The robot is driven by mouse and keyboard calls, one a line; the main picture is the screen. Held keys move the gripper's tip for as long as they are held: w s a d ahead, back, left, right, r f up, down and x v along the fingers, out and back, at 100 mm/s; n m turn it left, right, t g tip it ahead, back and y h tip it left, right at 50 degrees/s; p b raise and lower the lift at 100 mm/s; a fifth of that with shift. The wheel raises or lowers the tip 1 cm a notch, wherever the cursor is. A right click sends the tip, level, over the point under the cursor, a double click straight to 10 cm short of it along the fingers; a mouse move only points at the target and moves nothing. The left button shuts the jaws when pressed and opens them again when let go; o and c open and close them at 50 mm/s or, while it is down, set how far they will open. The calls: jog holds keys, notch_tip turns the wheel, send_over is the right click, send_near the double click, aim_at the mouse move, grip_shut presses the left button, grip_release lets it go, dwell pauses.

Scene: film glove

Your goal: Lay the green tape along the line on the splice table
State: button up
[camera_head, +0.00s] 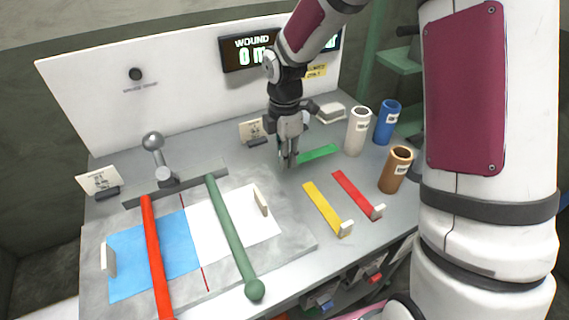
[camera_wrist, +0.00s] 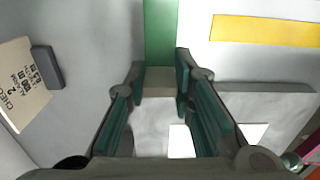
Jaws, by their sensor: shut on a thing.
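The green tape (camera_head: 318,153) is a flat strip at the back of the bench, right of my gripper (camera_head: 288,160). In the wrist view the green tape (camera_wrist: 161,32) runs away from a pale end tab (camera_wrist: 160,80). My gripper (camera_wrist: 160,78) is shut on this tab, one finger on each side. In the head view the fingers hide the tab. The splice table (camera_head: 292,245) is a grey plate at front left, with a blue sheet (camera_head: 125,262) and a white sheet (camera_head: 262,228). A thin red line (camera_head: 205,279) shows between them.
A red bar (camera_head: 154,250) and a green bar (camera_head: 232,238) lie across the sheets. A yellow strip (camera_head: 322,206) and a red strip (camera_head: 353,192) lie right of the plate. White, blue and brown cylinders (camera_head: 395,170) stand farther right. A ball-topped lever (camera_head: 153,141) stands at back left.

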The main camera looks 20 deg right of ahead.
jog(key=shift+s+f, duration=0.1)
jog(key=shift+f, duration=1.4)
jog(key=shift+f, duration=0.15)
jog(key=o, duration=0.8)
